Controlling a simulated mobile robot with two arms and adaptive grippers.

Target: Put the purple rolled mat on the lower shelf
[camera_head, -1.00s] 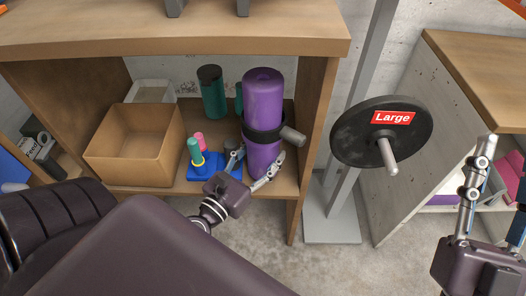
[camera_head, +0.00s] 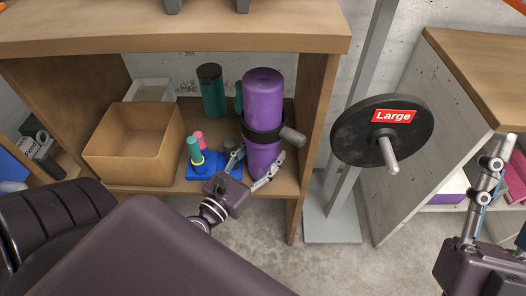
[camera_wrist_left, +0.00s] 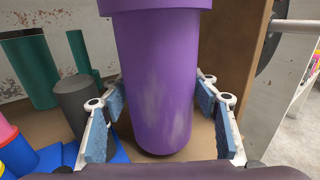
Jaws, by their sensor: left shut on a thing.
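The purple rolled mat (camera_head: 263,95) stands upright in the lower shelf space of the wooden unit, with a dark band around its middle and a grey stub at its right. My left gripper (camera_head: 251,172) is shut on its lower part. In the left wrist view the mat (camera_wrist_left: 160,80) is between the two blue-padded fingers. Its lower end is over the lower shelf (camera_head: 150,190); I cannot tell if it touches the board. My right gripper (camera_head: 487,190) is at the right edge, away from the mat; its second finger is not clear.
A cardboard box (camera_head: 130,157), green cylinders (camera_head: 211,92) and a blue tray (camera_head: 205,172) with small upright pieces occupy the shelf left of the mat. The unit's side panel (camera_head: 312,120) is close on the right. A black plate (camera_head: 365,150) labelled Large hangs beyond it.

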